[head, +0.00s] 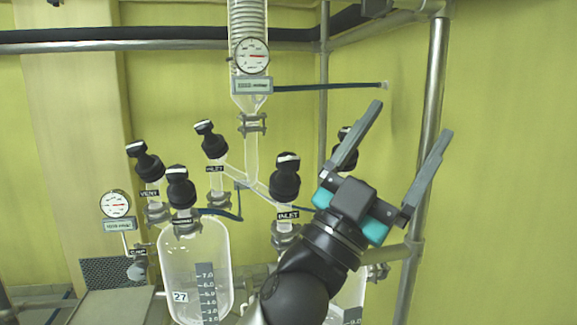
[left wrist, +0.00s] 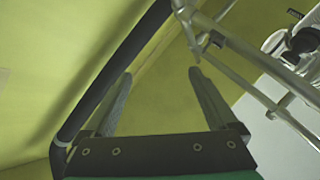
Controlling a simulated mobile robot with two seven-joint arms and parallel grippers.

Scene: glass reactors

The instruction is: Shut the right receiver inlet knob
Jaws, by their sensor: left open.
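The right receiver inlet knob (head: 286,180) is a black knob with a pale marked cap, above an INLET label in the middle of the head view. My left gripper (head: 410,120) is to the right of it, open and empty, its fingers pointing up and right, away from the knob. The gripper and the knob are apart. My left arm hides much of the right receiver. My right gripper is not in view.
Another black knob (head: 347,144) is partly hidden behind my left gripper. The left inlet knob (head: 211,142), the vent knob (head: 144,162) and the left receiver (head: 195,270) stand further left. A metal upright (head: 433,90) is close behind the gripper. A gauge (head: 251,56) hangs above.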

